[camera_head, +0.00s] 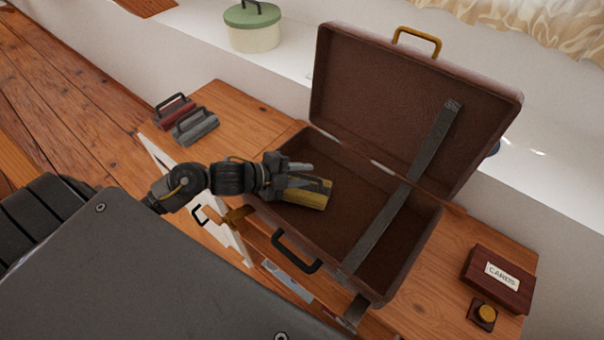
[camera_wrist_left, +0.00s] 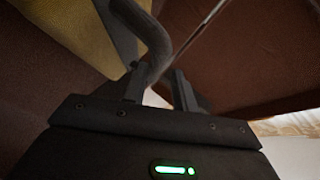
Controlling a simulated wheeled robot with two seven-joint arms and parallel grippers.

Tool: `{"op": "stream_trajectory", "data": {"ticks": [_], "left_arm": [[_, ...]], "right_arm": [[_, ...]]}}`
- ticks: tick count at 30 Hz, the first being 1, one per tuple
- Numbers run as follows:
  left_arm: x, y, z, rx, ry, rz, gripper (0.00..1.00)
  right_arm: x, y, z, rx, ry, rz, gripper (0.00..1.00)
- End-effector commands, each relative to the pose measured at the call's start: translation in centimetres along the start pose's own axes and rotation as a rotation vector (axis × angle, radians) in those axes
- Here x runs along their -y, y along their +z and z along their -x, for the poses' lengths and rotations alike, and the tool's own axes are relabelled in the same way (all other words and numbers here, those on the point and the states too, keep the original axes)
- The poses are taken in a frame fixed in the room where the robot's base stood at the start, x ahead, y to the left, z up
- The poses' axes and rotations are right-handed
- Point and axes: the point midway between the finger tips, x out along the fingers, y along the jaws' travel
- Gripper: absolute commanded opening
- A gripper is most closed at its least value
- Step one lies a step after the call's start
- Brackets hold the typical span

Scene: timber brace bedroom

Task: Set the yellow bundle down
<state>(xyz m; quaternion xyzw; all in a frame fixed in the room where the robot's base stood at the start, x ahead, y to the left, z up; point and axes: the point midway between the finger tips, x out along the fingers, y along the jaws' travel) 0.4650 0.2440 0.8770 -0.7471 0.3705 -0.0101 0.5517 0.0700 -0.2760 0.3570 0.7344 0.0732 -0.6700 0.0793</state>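The yellow bundle (camera_head: 311,198) lies in the left part of the open brown suitcase (camera_head: 372,281), seemingly on its floor. Its dark curved handle shows in the left wrist view, beside the yellow bundle's side (camera_wrist_left: 80,35). My left gripper (camera_head: 300,178) is over the bundle, partly covering it. In the left wrist view my left gripper (camera_wrist_left: 155,88) has its fingers apart, with the handle between them. The handle is close to one finger, and a gap shows on the other side. My right gripper is not in view.
A grey strap (camera_head: 405,190) runs from the lid into the suitcase. Red (camera_head: 174,110) and grey (camera_head: 196,126) handled bundles lie on the wooden top at left. A cards box (camera_head: 498,279) lies at right. Bare suitcase floor shows right of the bundle.

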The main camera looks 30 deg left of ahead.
Motion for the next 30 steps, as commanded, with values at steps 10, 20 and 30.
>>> {"op": "stream_trajectory", "data": {"ticks": [10, 20, 30], "left_arm": [[0.2, -0.1, 0.1, -0.001, -0.002, -0.001, 0.35], [0.8, -0.4, 4.4, 0.002, 0.003, -0.004, 0.35], [0.9, -0.4, 10.6, 0.000, 0.002, 0.002, 0.35]], "right_arm": [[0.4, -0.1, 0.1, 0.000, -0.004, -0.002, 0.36], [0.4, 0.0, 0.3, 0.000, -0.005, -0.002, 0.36], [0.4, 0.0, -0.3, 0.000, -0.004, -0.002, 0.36]]}}
